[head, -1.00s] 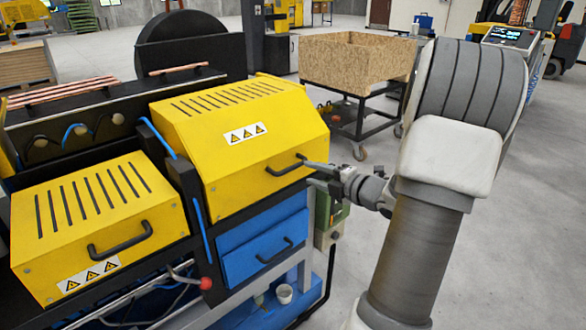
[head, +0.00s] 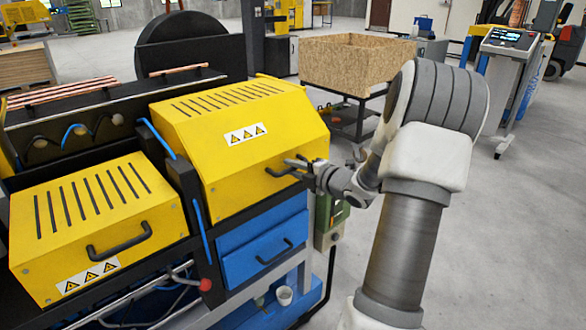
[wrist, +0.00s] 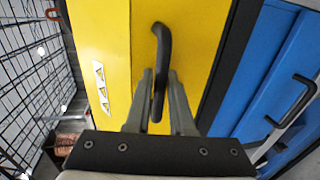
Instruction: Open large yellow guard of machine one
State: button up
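The large yellow guard (head: 235,125) is a slotted box cover with a warning label and looks closed. Its black bar handle (head: 277,173) is on the sloped front; it also shows in the wrist view (wrist: 163,50). My gripper (head: 296,167) is at the right end of this handle. In the wrist view my gripper (wrist: 160,76) is open, with one finger on each side of the handle. The handle's lower part lies between the fingers, and small gaps seem to show beside it.
A smaller yellow guard (head: 95,225) with its own handle is at the left. A blue drawer (head: 262,248) is below the large guard. A green control box (head: 329,222) stands close under my wrist. A wooden crate on a cart (head: 355,68) is behind. The floor at right is open.

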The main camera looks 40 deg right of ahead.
grip_shut()
dwell(1.1)
